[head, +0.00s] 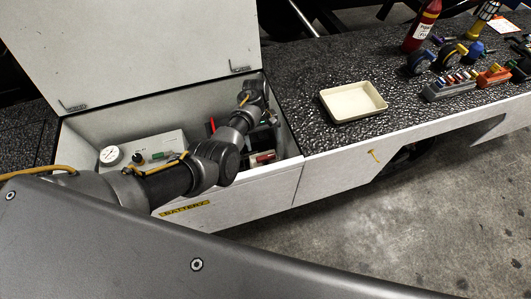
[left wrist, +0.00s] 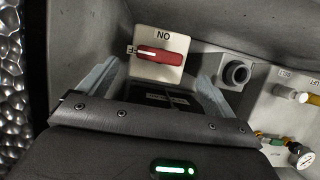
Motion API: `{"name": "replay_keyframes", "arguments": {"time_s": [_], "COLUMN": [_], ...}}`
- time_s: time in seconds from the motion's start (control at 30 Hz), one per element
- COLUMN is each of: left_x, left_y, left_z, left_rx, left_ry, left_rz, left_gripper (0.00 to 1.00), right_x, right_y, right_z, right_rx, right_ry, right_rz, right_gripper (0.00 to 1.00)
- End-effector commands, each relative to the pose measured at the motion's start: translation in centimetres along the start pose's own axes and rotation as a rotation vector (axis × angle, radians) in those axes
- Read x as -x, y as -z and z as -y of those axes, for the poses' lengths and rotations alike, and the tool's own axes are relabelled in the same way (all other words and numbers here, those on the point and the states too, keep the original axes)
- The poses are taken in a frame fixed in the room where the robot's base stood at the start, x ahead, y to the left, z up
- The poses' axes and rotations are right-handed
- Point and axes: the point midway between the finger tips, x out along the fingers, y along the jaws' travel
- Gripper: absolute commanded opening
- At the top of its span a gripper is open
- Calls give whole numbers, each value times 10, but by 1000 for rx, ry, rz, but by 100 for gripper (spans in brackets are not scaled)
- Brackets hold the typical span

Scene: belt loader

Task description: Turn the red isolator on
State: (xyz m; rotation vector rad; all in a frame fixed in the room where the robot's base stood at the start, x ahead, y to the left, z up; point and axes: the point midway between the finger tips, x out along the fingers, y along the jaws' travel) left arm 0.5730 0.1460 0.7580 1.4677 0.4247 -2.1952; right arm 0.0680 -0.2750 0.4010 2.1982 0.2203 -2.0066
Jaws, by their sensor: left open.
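The red isolator handle (left wrist: 160,55) sits on a white plate in the left wrist view. In the head view the isolator (head: 263,157) is at the front right inside the open box. My left gripper (left wrist: 158,72) is open and empty; its two fingers stand apart on either side of the plate's lower part, short of the handle. I cannot tell any contact. My right gripper is not in view.
The open box (head: 285,165) has a raised lid (head: 140,50). Inside are a gauge (head: 110,155), knobs and a black round socket (left wrist: 237,72) beside the isolator. On the dark counter are a cream tray (head: 353,102), a red extinguisher (head: 422,28) and several small parts.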

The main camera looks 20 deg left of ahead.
Motion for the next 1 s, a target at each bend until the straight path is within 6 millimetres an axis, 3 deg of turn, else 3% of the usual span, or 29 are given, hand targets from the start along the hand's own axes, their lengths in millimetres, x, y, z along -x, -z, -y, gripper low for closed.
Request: {"name": "replay_keyframes", "arguments": {"time_s": [0.1,0.3,0.73,1.0], "left_x": [-24,-51,-62,-62], "left_y": [0,0,0,0], "left_z": [0,0,0,0], "left_rx": [1,-1,0,0], "left_ry": [1,1,0,0], "left_rz": [3,2,0,0], "left_gripper": [91,91,91,58], "right_x": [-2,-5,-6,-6], "right_y": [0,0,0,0], "right_z": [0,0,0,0], "right_rx": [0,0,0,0], "right_ry": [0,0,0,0], "right_rz": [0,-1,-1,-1], "right_gripper": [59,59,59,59]}}
